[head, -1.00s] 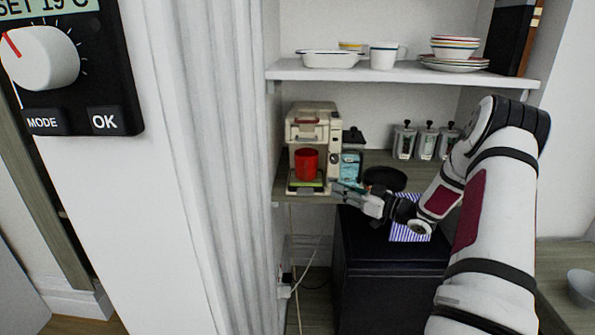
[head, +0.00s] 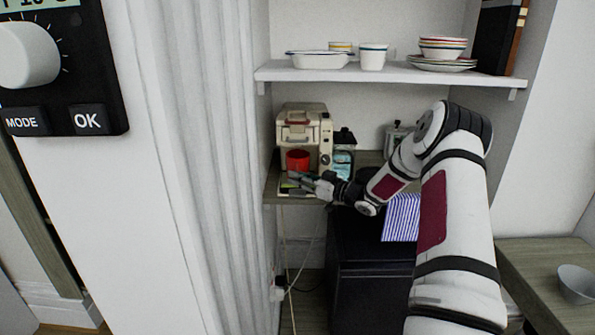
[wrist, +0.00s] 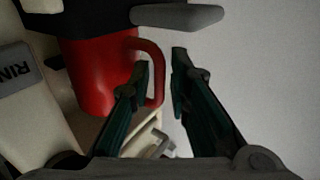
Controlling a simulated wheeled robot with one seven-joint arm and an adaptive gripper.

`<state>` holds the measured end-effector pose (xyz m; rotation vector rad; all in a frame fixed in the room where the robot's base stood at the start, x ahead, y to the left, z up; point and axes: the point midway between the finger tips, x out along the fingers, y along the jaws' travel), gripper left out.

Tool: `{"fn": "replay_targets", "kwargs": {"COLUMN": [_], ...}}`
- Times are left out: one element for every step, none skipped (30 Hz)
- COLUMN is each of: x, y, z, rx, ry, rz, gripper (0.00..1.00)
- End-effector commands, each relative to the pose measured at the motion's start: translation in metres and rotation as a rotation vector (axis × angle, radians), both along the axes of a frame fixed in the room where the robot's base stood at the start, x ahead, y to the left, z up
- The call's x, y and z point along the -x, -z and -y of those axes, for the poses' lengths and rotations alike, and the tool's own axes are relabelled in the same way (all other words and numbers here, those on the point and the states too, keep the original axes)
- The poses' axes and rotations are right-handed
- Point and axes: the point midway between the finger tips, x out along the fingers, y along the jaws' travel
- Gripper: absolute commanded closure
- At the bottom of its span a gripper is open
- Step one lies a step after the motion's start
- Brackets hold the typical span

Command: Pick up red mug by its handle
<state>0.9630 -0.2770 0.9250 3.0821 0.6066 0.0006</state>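The red mug (head: 298,160) stands under the spout of a cream coffee machine (head: 303,128) on the wooden counter. In the wrist view the red mug (wrist: 92,75) is at the upper left, with its handle (wrist: 158,75) facing my gripper. My gripper (wrist: 162,78) is open, its two dark green fingers apart. The left fingertip overlaps the handle loop in the picture, and the right fingertip is to the right of the handle; I cannot tell whether they touch. In the head view my gripper (head: 298,180) is in front of the mug's lower part and hides some of it.
A white shelf (head: 390,75) with dishes is above the machine. A blue packet (head: 343,163) and a dark-lidded jar stand right of the machine. A black cabinet (head: 355,285) with a blue-striped cloth (head: 401,217) is below. A ribbed white column (head: 190,170) is on the left.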

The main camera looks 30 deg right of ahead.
Motion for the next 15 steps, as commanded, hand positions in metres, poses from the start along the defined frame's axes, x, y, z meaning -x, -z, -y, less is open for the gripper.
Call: {"fn": "replay_targets", "kwargs": {"x": [-0.0046,-0.0062,-0.0074,-0.0076,-0.0076,-0.0073,-0.0073,-0.0072,-0.0071,-0.0071,-0.0071,-0.0071,-0.007,-0.007,-0.007], "y": [0.0008,0.0006,0.0002,0.0001,0.0001,0.0001,0.0001,0.0001,0.0001,0.0001,0.0001,0.0002,0.0002,0.0002,0.0002], "z": [-0.0017,-0.0022,-0.0026,-0.0027,-0.0027,-0.0025,-0.0025,-0.0025,-0.0026,-0.0026,-0.0026,-0.0026,-0.0025,-0.0025,-0.0025], "rx": [0.0,0.0,0.001,0.001,0.0,0.0,0.0,0.0,0.0,0.0,0.0,0.0,0.0,0.0,0.0], "ry": [0.0,0.001,0.001,0.001,0.001,0.001,0.001,0.001,0.001,0.001,0.001,0.001,0.001,0.001,0.001], "rz": [-0.001,-0.001,0.0,0.0,0.0,-0.001,-0.001,-0.001,-0.001,-0.001,-0.001,-0.001,-0.001,-0.001,-0.001], "gripper": [0.82,0.82,0.82,0.82,0.82,0.82,0.82,0.82,0.89,0.96,1.0,1.0,1.0,1.0,1.0]}}
